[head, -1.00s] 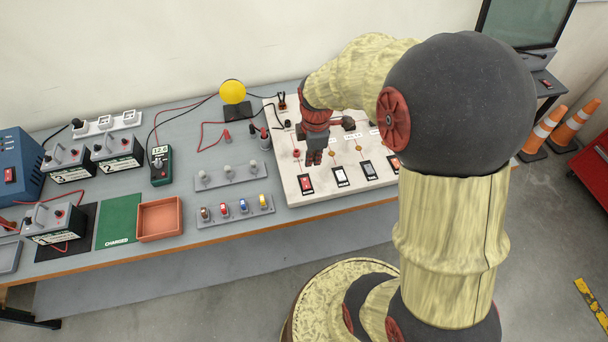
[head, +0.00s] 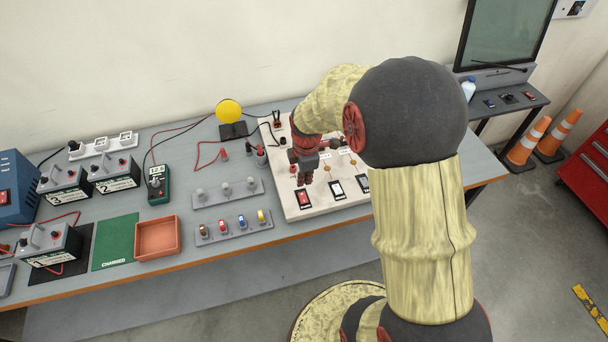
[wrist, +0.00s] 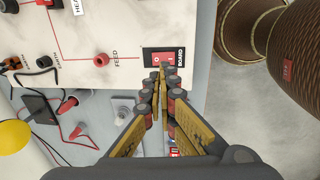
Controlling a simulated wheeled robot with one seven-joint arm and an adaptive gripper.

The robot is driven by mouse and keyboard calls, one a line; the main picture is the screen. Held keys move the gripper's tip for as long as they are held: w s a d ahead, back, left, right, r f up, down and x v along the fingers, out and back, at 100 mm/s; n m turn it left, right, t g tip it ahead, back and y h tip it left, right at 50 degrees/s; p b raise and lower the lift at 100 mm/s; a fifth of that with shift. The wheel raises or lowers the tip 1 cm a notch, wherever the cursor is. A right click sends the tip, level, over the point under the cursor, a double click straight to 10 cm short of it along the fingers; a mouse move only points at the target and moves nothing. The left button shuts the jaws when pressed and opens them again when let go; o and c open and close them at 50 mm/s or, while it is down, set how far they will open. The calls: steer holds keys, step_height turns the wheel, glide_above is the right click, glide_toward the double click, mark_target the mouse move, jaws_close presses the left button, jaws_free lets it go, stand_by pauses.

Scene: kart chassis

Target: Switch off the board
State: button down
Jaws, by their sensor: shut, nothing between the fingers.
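The white panel (head: 330,206) lies on the bench with a row of rocker switches along its front edge. The leftmost is the red board switch (head: 304,200); in the wrist view this red rocker (wrist: 158,59) sits in a black plate lettered BOARD. My gripper (head: 303,180) points down just behind that switch. In the wrist view its closed, empty fingertips (wrist: 161,72) are at the rocker's edge and cover part of its plate. I cannot tell whether they touch it. A red FEED socket (wrist: 101,60) is beside it.
More switches, such as a white-faced one (head: 336,189), stand to the right. A grey strip with coloured levers (head: 236,227) and a yellow lamp (head: 229,110) are to the left. My arm hides the panel's right part.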

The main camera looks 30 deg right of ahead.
mark_target(303, 196)
steer(key=f, duration=0.5)
steer(key=w+f+b, duration=0.1)
steer(key=f, duration=0.2)
steer(key=shift+d+f, duration=0.15)
steer(key=shift+f, duration=0.1)
